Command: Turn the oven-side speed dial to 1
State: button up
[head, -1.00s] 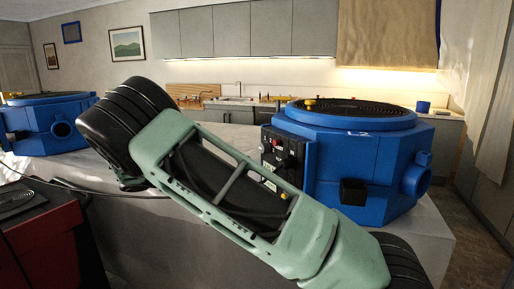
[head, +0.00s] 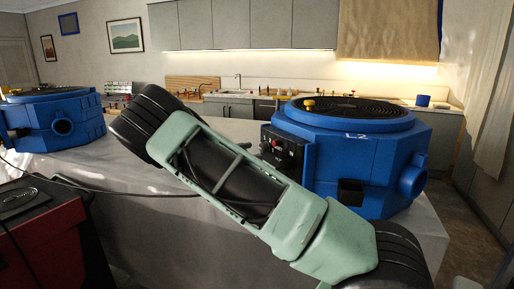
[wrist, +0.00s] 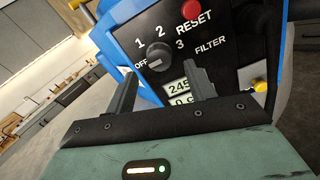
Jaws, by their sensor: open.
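A blue machine (head: 350,160) marked L2 stands on the grey counter, with a dark control panel (head: 284,152) on its left side. In the wrist view a round dark speed dial (wrist: 158,57) has OFF, 1, 2 and 3 printed around it. Its pointer seems to face the OFF side, but I cannot be sure. My gripper (wrist: 160,88) is open and empty, its two fingers in front of the panel below the dial, apart from it. In the head view my arm hides the lower panel, and the gripper cannot be made out.
A red RESET button (wrist: 191,9), a yellow knob (wrist: 260,84) beside FILTER, and a display (wrist: 181,87) share the panel. A second blue machine (head: 55,120) stands at the left. A cable crosses the counter (head: 130,175). A red cabinet (head: 55,245) is at lower left.

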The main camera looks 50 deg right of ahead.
aim_at(261, 149)
jog(key=shift+x, duration=1.65)
jog(key=c, duration=1)
jog(key=shift+o, duration=0.2)
